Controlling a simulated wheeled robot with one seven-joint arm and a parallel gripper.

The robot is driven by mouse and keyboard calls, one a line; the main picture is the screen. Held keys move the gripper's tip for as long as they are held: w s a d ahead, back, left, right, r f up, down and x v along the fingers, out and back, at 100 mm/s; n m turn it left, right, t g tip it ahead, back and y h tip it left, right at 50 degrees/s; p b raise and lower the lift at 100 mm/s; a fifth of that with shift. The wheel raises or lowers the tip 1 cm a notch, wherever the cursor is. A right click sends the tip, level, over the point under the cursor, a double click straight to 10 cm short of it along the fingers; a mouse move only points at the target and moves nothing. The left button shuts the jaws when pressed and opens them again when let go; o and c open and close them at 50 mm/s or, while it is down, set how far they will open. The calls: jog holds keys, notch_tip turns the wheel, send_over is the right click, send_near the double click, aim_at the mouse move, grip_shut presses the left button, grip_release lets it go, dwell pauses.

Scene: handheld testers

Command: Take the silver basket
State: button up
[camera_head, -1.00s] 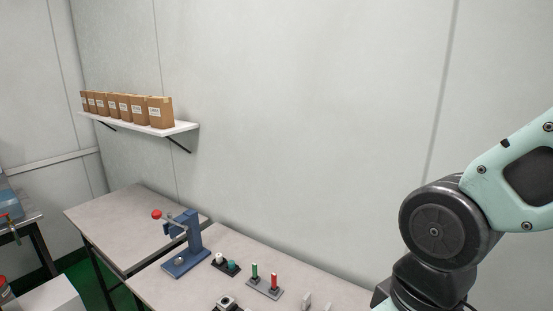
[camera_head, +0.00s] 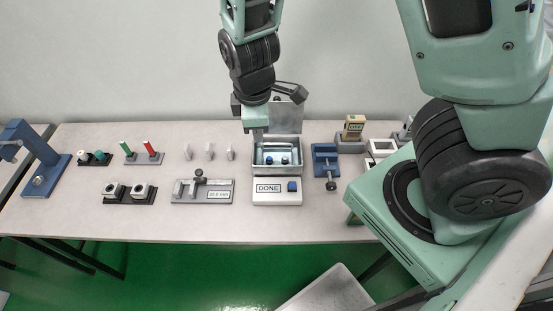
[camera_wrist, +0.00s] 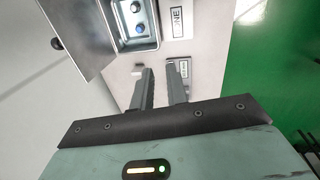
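A silver open-topped box (camera_head: 291,169) stands on the table in the head view, its lid (camera_head: 287,119) raised at the back. A smaller silver tray-like frame with small blue-topped pieces shows inside it; I cannot tell whether this is the basket. The box also shows at the top of the wrist view (camera_wrist: 144,47), with its lid (camera_wrist: 82,30) to the left. My gripper (camera_head: 258,134) is above the box's back left side, in front of part of the lid. In the wrist view my gripper's fingers (camera_wrist: 162,80) are apart with nothing held between them.
A white DONE box (camera_head: 277,198) sits in front of the silver box. A grey gauge fixture (camera_head: 216,195) is to its left and a blue clamp (camera_head: 325,158) to its right. Small white pieces (camera_head: 209,151) stand left of the box. Bare table (camera_head: 75,215) lies at front left.

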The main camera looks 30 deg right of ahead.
jog(key=n+t+h, duration=0.1)
jog(key=n+h, duration=0.1)
send_near(274, 144)
jog(key=shift+b+x, duration=1.4)
jog(key=shift+x, duration=2.7)
jog(key=shift+d+r, duration=0.1)
grip_shut()
